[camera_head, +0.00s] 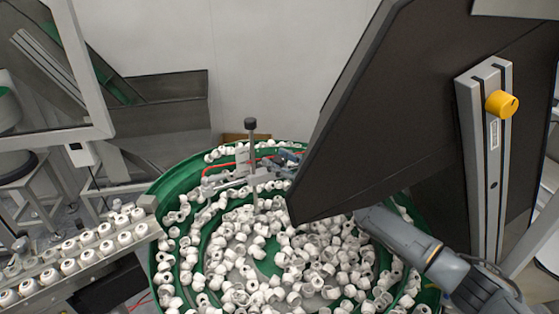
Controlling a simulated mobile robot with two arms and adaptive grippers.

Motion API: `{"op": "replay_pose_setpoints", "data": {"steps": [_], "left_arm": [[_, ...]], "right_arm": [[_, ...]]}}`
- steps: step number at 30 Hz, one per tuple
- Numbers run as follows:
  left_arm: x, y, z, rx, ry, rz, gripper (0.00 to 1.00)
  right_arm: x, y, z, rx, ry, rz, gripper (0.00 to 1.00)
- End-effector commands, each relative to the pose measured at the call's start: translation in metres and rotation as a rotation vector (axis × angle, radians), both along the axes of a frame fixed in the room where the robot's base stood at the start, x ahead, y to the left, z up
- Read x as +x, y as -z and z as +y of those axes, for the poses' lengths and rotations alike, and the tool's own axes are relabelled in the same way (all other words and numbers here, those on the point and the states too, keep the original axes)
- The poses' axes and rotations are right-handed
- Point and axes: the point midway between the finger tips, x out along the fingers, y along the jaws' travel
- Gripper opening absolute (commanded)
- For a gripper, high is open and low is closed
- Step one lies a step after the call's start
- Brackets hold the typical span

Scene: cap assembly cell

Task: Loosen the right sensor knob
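A small sensor assembly (243,156) with a grey bracket and a red cable stands at the far rim of the green feeder bowl (163,188). A vertical rod with a dark knob (250,123) on top rises from it. I cannot tell which small part is the right sensor knob. My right arm comes in from the lower right and passes behind a large dark panel. What looks like my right gripper (287,158) shows just past the panel's left edge, close to the right of the sensor bracket. Its fingers are too small to read. My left gripper is not in view.
Many white caps (290,265) fill the bowl. The dark panel (400,110) hangs over its right side and hides part of my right arm. A yellow knob (501,104) sits on a grey upright at right. A cap-filled rail (80,250) runs at lower left.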

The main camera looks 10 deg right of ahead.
Motion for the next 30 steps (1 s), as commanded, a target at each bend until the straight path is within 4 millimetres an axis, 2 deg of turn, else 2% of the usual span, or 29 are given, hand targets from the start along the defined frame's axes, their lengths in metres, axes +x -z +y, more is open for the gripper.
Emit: {"op": "replay_pose_setpoints", "data": {"steps": [8, 12, 14, 24, 30], "left_arm": [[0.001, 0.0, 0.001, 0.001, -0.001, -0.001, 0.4], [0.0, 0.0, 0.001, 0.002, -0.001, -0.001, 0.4], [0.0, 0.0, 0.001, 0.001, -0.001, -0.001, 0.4], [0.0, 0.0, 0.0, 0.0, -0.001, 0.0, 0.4], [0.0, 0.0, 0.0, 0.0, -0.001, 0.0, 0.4]], "right_arm": [[0.0, 0.0, 0.0, 0.001, 0.0, -0.001, 0.57], [-0.006, 0.001, -0.005, -0.001, 0.001, 0.0, 0.57], [-0.013, 0.001, -0.01, -0.004, 0.001, 0.0, 0.57], [-0.071, 0.003, -0.048, 0.0, 0.001, 0.004, 0.57], [-0.091, 0.002, -0.062, 0.002, 0.0, 0.003, 0.57]]}}
